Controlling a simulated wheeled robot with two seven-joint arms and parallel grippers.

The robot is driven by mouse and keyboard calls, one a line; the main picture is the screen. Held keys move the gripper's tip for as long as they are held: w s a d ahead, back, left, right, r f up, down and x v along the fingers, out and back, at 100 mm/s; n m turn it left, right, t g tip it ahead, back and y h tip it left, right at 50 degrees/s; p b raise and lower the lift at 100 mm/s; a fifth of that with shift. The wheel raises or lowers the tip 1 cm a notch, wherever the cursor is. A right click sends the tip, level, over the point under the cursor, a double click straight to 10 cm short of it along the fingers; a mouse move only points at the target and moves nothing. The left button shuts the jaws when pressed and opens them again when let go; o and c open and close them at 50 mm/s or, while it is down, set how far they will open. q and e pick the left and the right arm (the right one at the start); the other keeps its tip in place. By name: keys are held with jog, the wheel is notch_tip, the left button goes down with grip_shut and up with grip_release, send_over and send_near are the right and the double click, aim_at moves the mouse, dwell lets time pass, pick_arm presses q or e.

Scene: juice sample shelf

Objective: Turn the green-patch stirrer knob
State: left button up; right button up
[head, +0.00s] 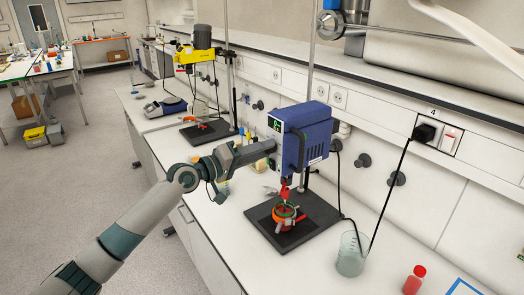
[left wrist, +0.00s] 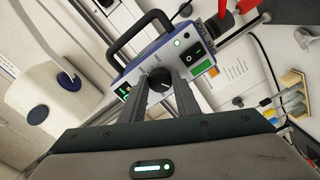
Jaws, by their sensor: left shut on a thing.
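A blue overhead stirrer (head: 305,140) stands over a black base plate (head: 297,235). In the left wrist view, its front panel carries a black round knob (left wrist: 160,78) with a pale mark, a black switch and a green patch (left wrist: 203,67). A green-lit display (left wrist: 124,91) is at the panel's other end. My left gripper (left wrist: 162,82) is shut on the knob, one finger on each side. In the head view, my left gripper (head: 268,147) reaches the stirrer's front and hides the knob. My right gripper is in neither view.
A red-orange vessel (head: 287,217) sits under the stirrer. A glass beaker (head: 351,255) and a red-capped bottle (head: 414,279) stand to its right. A yellow stirrer (head: 194,50) stands farther back. Black cables hang by the wall. The front bench edge is mostly clear.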

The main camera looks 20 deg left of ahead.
pick_arm(q)
jog(key=o, duration=1)
jog(key=shift+o, duration=0.2)
jog(key=shift+s+a, duration=0.1)
jog(key=b+v, duration=0.8)
jog(key=v, duration=0.9)
jog(key=shift+b, duration=0.35)
jog(key=shift+a+f, duration=0.1)
